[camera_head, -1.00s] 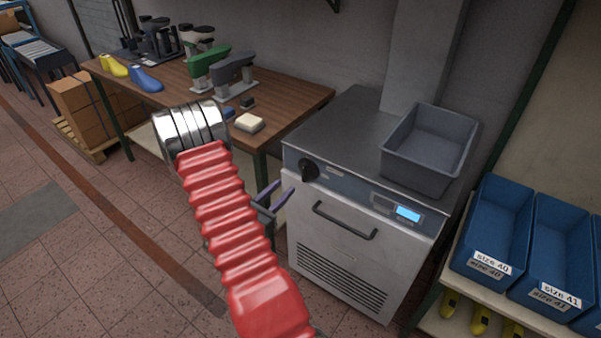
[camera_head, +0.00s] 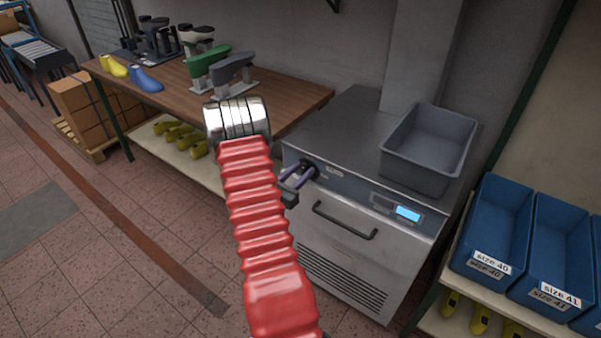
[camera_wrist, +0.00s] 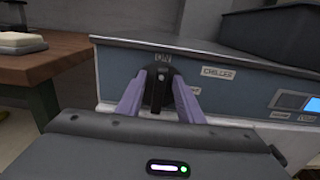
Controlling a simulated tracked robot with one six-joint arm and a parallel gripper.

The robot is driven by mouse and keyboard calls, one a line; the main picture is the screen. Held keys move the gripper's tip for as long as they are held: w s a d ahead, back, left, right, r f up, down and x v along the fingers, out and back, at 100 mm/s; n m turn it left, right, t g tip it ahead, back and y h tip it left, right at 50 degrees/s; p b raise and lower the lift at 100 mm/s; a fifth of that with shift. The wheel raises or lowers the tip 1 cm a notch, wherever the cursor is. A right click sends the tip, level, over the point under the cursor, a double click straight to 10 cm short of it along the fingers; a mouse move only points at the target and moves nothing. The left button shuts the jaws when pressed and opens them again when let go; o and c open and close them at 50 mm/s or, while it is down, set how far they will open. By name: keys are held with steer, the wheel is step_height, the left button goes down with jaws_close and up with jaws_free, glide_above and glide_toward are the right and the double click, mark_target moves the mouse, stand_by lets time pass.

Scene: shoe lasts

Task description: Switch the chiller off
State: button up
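The chiller (camera_head: 345,240) is a grey metal cabinet with a blue-grey control strip and a lit display (camera_head: 407,214). Its black rotary knob (camera_wrist: 158,88) is at the left end of the strip, below an "ON" label (camera_wrist: 163,58), with a "CHILLER" label (camera_wrist: 219,72) to the right. The knob's light mark is at its top and its grip stands about upright. My gripper (camera_wrist: 158,82) is open, its two purple fingers either side of the knob. I cannot tell whether they touch it. In the head view my gripper (camera_head: 299,174) covers much of the knob.
A grey bin (camera_head: 400,165) sits on the chiller's top at the right. A bar handle (camera_head: 345,222) crosses its front below the strip. A wooden workbench (camera_head: 290,92) stands to the left, and blue bins (camera_head: 490,235) on a shelf to the right.

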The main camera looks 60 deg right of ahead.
steer(key=shift+c, duration=0.4)
jaws_close()
steer(key=shift+a, duration=0.15)
steer(key=shift+m, duration=0.4)
steer(key=shift+s+m, duration=0.2)
steer(key=shift+m, duration=0.7)
steer(key=m, duration=0.5)
steer(key=s+f+m, duration=0.1)
steer(key=m, duration=0.4)
steer(key=f+m, duration=0.1)
steer(key=m, duration=0.4)
steer(key=shift+s+f, duration=0.1)
steer(key=shift+s, duration=0.3)
steer(key=shift+m, duration=0.3)
